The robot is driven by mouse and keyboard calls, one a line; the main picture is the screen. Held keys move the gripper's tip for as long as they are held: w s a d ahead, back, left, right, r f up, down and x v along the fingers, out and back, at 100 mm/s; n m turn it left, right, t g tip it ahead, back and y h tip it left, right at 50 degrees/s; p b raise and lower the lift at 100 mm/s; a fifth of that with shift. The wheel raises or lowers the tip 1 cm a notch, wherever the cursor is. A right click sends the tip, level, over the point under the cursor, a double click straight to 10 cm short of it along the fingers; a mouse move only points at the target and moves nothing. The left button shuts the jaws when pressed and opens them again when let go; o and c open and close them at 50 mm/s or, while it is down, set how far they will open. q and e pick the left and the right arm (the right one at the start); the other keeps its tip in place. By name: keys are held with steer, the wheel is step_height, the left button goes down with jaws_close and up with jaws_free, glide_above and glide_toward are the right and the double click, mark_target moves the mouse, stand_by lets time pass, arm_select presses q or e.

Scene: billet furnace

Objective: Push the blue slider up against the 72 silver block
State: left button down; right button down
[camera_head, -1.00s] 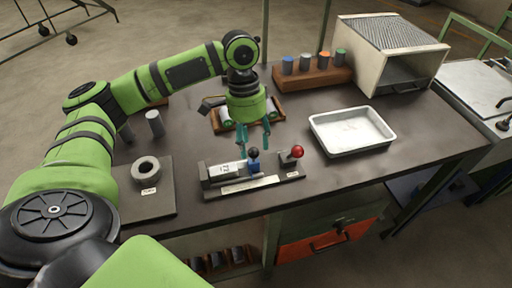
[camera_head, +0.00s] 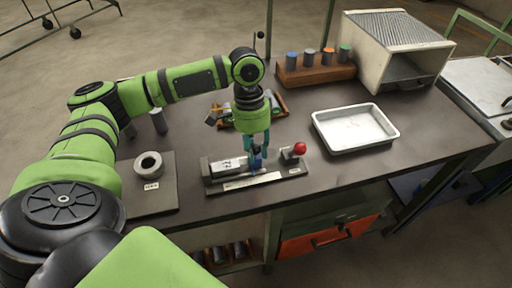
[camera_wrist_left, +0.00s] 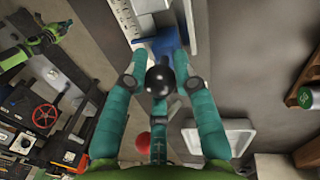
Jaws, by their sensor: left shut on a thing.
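The blue slider (camera_head: 256,163) with a black ball knob stands on a grey fixture (camera_head: 282,182) at the front of the bench. The silver block (camera_head: 228,168), with a dark number on its face, lies in the fixture just left of the slider. My left gripper (camera_head: 257,147) points down, with its teal fingers shut around the slider's knob. In the left wrist view the black knob (camera_wrist_left: 160,79) sits between the fingers, with the blue slider (camera_wrist_left: 157,45) beyond it. I cannot tell whether slider and block touch.
A red ball knob (camera_head: 299,149) stands at the fixture's right end. A white tray (camera_head: 392,137) lies right of it. A rack of coloured cylinders (camera_head: 318,75) and a metal furnace box (camera_head: 395,45) stand behind. A ring on a plate (camera_head: 150,185) lies left.

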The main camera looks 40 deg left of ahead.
arm_select(q)
steer(key=shift+s+a+r+p, duration=0.1)
steer(key=shift+s+a+p, duration=0.9)
steer(key=shift+s+p, duration=0.2)
steer(key=shift+s+a, duration=0.15)
steer(key=shift+s, duration=0.05)
steer(key=shift+w+f, duration=0.1)
steer(key=shift+f, duration=0.1)
steer(key=c, duration=1)
jaws_free()
steer(key=shift+r, duration=0.1)
steer(key=shift+w+r, duration=0.1)
steer(key=shift+r, duration=0.15)
steer(key=r, duration=0.3)
steer(key=a+r, duration=0.1)
steer(key=r, duration=0.3)
steer(key=w+a+r, duration=0.1)
steer(key=r, duration=0.3)
steer(key=shift+r, duration=0.1)
